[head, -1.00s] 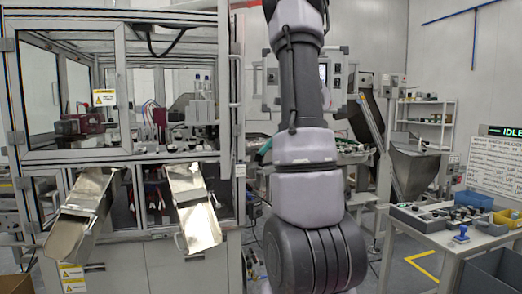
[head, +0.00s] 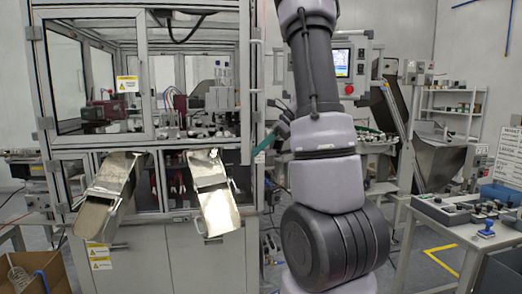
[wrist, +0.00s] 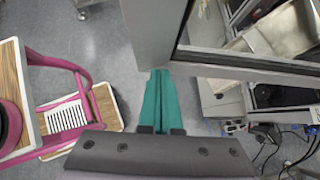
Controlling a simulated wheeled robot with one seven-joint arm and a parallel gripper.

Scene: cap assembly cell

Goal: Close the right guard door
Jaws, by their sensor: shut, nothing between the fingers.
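The right guard door (head: 246,100) of the machine stands open, seen nearly edge-on in the head view, with a bar handle (head: 259,92) on its right side. In the wrist view its grey frame (wrist: 155,35) and clear panel fill the top middle and right. My gripper (head: 257,152) has teal fingers and is shut and empty, by the door's lower end. In the wrist view the shut fingers (wrist: 158,76) point at the grey frame's corner; I cannot tell whether they touch it. The left guard door (head: 98,85), with a yellow warning label, looks closed.
Two metal chutes (head: 108,190) (head: 213,190) jut from the machine's front below the doors. A table with bins (head: 440,212) stands at the right. A pink-framed stand (wrist: 75,105) is left in the wrist view; cables lie at lower right.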

